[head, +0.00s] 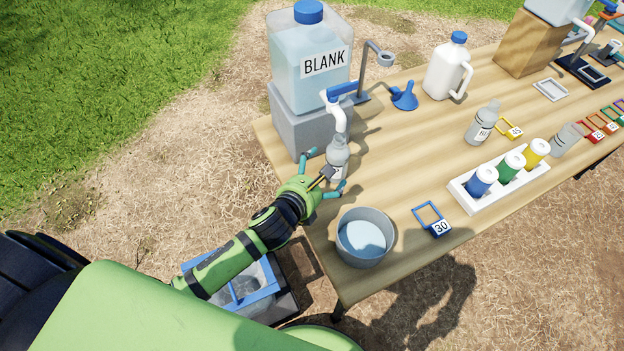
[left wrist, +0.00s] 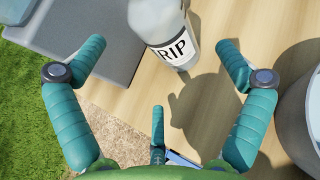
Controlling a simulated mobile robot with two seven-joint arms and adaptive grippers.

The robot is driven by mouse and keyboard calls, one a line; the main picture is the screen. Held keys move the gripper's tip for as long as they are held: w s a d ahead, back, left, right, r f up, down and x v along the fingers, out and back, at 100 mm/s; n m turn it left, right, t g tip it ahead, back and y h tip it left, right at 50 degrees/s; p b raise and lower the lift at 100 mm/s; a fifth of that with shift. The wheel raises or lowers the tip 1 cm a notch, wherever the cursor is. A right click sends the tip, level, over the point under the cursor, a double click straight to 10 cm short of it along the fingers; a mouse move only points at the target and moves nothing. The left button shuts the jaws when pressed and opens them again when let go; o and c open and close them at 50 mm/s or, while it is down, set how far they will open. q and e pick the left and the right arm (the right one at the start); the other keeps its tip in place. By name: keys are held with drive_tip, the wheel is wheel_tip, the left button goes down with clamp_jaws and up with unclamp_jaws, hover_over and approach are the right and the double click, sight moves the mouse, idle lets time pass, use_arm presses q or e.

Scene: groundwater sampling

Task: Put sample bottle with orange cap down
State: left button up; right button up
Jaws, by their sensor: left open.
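A clear grey sample bottle (head: 338,152) stands upright on the table under the white spout of the BLANK tank. In the left wrist view the bottle (left wrist: 170,30) shows a label reading "RIP", its base on the wood and its top cut off. No orange cap shows in either view. My left gripper (head: 325,172) is open at the near side of the bottle. Its teal fingers are spread with gaps to the bottle, which is beyond and between them in the left wrist view. My right gripper is not in view.
The BLANK tank (head: 310,62) stands on a grey block (head: 299,122) beside the bottle. A metal bucket (head: 365,238) stands at the near table edge. A blue frame tagged 30 (head: 429,217) and a white rack (head: 507,189) of capped tubes lie right.

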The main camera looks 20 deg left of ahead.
use_arm(q)
drive_tip(key=shift+v, duration=2.3)
